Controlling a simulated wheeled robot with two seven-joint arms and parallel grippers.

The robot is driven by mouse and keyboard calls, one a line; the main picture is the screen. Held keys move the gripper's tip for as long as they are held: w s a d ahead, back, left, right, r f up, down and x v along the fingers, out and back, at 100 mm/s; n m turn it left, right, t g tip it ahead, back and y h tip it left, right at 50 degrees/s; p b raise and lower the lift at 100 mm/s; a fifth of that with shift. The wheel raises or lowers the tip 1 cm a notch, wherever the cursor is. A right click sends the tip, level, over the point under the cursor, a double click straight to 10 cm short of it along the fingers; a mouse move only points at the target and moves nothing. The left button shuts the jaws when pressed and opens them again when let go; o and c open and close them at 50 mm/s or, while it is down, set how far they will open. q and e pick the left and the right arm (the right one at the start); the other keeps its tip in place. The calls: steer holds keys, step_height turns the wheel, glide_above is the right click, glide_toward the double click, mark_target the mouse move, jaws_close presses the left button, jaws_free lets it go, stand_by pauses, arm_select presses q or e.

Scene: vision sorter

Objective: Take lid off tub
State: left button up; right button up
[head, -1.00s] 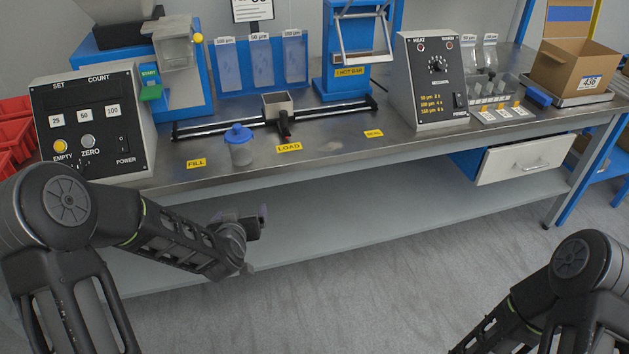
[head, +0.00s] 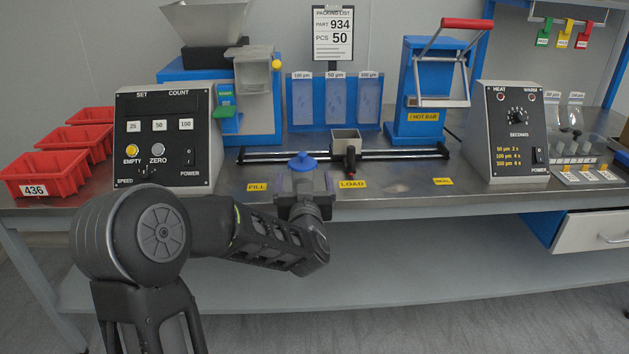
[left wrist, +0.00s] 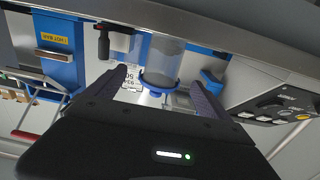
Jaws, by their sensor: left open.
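The tub's blue lid (head: 302,161) shows above my left gripper (head: 304,183) in the head view, near the bench's front edge between the FILL and LOAD labels. The gripper is open, with a finger on either side of the tub. In the left wrist view, which is turned over, the clear tub (left wrist: 166,58) and its blue lid rim (left wrist: 159,82) stand between the two fingers (left wrist: 160,92), with gaps visible. The lid sits on the tub. In the head view my gripper covers most of the tub body. My right gripper is out of view.
A black rail with a small metal box (head: 346,141) lies behind the tub. The counter box (head: 158,135) stands left and the blue hot bar press (head: 425,95) back right. Red bins (head: 48,174) are at far left.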

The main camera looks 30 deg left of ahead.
mark_target(302, 162)
arm_select(q)
steer(key=shift+w+a, duration=0.25)
steer(key=shift+r, duration=0.25)
steer(key=shift+b+x, duration=0.3)
steer(key=shift+x, duration=3.6)
steer(key=shift+c, duration=0.4)
steer(key=c, duration=1.5)
steer(key=o, duration=1.6)
steer(key=shift+s, duration=0.1)
steer(key=shift+c, duration=0.2)
steer(key=shift+s, duration=0.1)
